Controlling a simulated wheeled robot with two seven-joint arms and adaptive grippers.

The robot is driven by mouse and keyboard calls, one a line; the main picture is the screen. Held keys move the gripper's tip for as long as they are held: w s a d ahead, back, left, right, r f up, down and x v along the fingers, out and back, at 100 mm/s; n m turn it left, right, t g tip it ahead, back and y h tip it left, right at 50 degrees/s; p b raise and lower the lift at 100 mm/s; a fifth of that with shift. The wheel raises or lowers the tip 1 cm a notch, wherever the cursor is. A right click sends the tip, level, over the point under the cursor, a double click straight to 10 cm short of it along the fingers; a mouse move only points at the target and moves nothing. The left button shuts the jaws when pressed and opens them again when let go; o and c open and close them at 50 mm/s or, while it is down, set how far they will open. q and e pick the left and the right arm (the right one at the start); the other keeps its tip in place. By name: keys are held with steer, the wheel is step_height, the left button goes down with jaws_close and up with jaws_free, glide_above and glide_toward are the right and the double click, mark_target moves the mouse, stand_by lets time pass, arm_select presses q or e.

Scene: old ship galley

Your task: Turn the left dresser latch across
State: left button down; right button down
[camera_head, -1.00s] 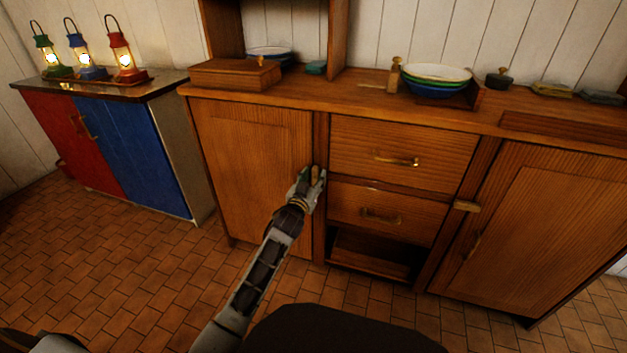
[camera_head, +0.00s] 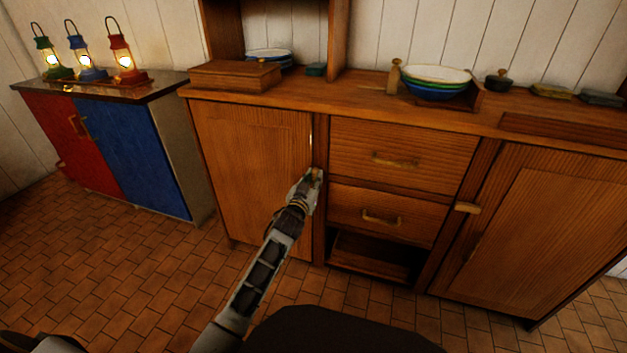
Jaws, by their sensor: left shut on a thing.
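The wooden dresser (camera_head: 255,165) has a left door, two drawers in the middle and a right door. My left gripper (camera_head: 313,177) is at the post between the left door and the drawers, shut on the left dresser latch (camera_head: 318,173). The fingers hide most of this small wooden latch, so its exact angle cannot be told. The left door looks closed. The right dresser latch (camera_head: 467,208) lies level at the edge of the right door. My right gripper is not in view.
The dresser top holds a wooden box (camera_head: 235,76), stacked bowls (camera_head: 437,84) and a small dark pot (camera_head: 499,80). A red and blue cabinet (camera_head: 145,155) with three lit lanterns stands at the left. The tiled floor (camera_head: 130,265) before it is clear.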

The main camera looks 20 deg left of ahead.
arm_select(q)
steer(key=shift+r+m+p, duration=0.1)
steer(key=shift+m+p, duration=0.5)
steer(key=shift+d+m+p, duration=0.15)
steer(key=shift+m+p, duration=0.9)
steer(key=shift+m, duration=0.15)
steer(key=m, duration=0.4)
steer(key=m+p, duration=0.1)
steer(key=m, duration=0.4)
steer(key=f+m+p, duration=0.1)
steer(key=m, duration=0.4)
steer(key=shift+d, duration=0.25)
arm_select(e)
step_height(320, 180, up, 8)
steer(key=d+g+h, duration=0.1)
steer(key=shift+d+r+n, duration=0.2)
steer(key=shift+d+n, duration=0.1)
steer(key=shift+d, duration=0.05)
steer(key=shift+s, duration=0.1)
arm_select(q)
steer(key=c, duration=1.3)
jaws_free()
